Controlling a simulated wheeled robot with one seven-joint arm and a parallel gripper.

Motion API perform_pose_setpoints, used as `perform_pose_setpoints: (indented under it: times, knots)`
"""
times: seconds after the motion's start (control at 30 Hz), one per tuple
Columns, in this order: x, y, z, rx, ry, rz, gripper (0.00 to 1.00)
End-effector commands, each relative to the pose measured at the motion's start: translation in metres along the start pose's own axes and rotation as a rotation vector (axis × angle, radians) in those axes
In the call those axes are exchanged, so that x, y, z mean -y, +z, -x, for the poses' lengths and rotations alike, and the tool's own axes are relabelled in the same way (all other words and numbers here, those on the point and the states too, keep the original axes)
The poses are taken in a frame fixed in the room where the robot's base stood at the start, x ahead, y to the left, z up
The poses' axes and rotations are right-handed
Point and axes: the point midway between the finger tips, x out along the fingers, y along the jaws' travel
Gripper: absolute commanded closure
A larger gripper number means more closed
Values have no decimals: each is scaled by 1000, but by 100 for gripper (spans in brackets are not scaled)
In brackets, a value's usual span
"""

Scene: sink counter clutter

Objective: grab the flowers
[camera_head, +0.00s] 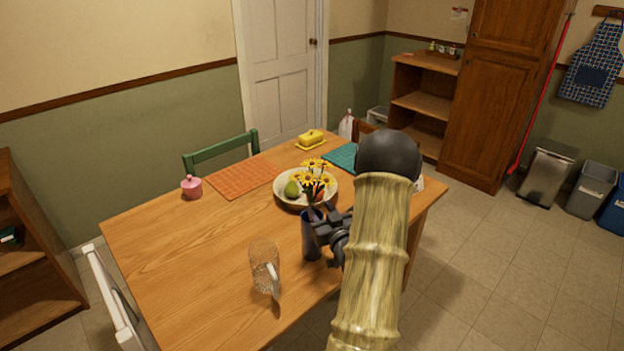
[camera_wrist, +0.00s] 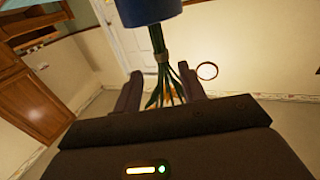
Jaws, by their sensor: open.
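The yellow flowers (camera_head: 315,180) stand in a dark blue vase (camera_head: 311,240) near the table's front right edge. My gripper (camera_head: 324,222) is at the right side of the vase's upper part, below the blooms. In the wrist view, which looks upside down, the blue vase (camera_wrist: 147,8) is at the top and the green stems (camera_wrist: 157,52) come out of it. My gripper (camera_wrist: 160,88) is open there, with one finger on each side of the stems in the picture. I cannot tell whether a finger touches them. Most of the blooms are hidden in the wrist view.
A bowl (camera_head: 332,188) with a green pear (camera_head: 291,188) is behind the vase. A clear glass pitcher (camera_head: 264,265) stands to the vase's left. A pink jar (camera_head: 191,187), an orange placemat (camera_head: 240,179) and a yellow butter dish (camera_head: 310,139) are farther back. The table's left part is clear.

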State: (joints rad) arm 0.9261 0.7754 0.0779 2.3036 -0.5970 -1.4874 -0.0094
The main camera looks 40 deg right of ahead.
Motion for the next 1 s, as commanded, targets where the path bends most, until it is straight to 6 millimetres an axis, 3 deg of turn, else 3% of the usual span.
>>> perform_pose_setpoints:
  times: [0.33, 0.7, 1.0]
  knots:
    - [0, 0, -3, 0, 0, 0, 59]
    - [5, 3, -49, -1, 0, 0, 59]
    - [5, 4, -52, 0, 1, 0, 59]
